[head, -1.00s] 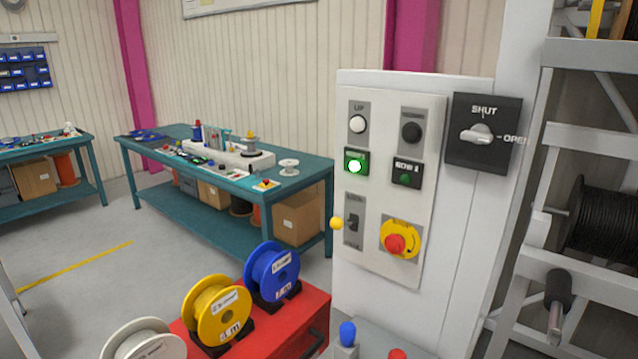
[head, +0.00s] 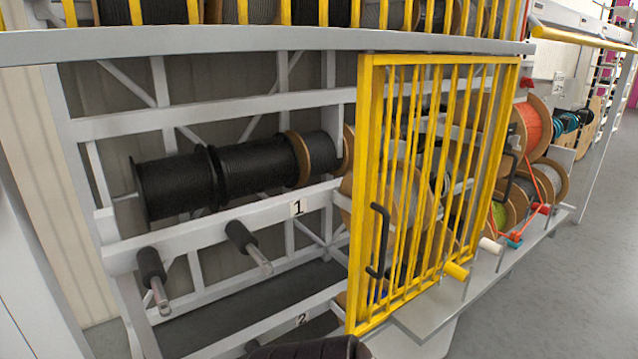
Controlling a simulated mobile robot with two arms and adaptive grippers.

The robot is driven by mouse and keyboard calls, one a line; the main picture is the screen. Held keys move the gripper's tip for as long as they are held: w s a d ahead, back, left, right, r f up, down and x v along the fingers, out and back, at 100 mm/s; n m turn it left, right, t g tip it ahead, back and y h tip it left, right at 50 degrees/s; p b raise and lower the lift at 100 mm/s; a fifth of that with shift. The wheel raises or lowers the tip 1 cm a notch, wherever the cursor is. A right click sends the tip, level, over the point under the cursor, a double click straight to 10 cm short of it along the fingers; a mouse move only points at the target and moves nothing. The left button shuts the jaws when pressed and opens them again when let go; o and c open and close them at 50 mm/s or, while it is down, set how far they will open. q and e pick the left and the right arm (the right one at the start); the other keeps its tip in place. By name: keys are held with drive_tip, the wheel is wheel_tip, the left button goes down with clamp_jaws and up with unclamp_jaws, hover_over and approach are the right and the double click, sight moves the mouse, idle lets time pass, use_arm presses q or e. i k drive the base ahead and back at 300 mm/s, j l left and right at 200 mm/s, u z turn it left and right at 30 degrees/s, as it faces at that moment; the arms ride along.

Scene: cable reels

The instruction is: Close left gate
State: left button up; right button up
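A yellow barred gate (head: 368,200) stands in front of the right part of the cable rack. A black vertical handle (head: 378,240) is on its left side. The rack's left bay, with black cable reels (head: 175,184) and a label "1" (head: 298,208), is uncovered. Only this one full gate panel shows at this level, and I cannot tell whether it is the left one. Neither of my grippers can be made out. A dark ribbed shape at the bottom edge is cut off and unclear.
Black-gripped rods (head: 150,268) stick out from the rack's left front. A grey ledge (head: 440,315) runs under the gate, with coloured rod ends along it. More yellow bars show above the grey beam (head: 250,42). Grey floor (head: 590,270) is free at the right.

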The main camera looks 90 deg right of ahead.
sight(366, 62)
drive_tip(key=z, duration=3.55)
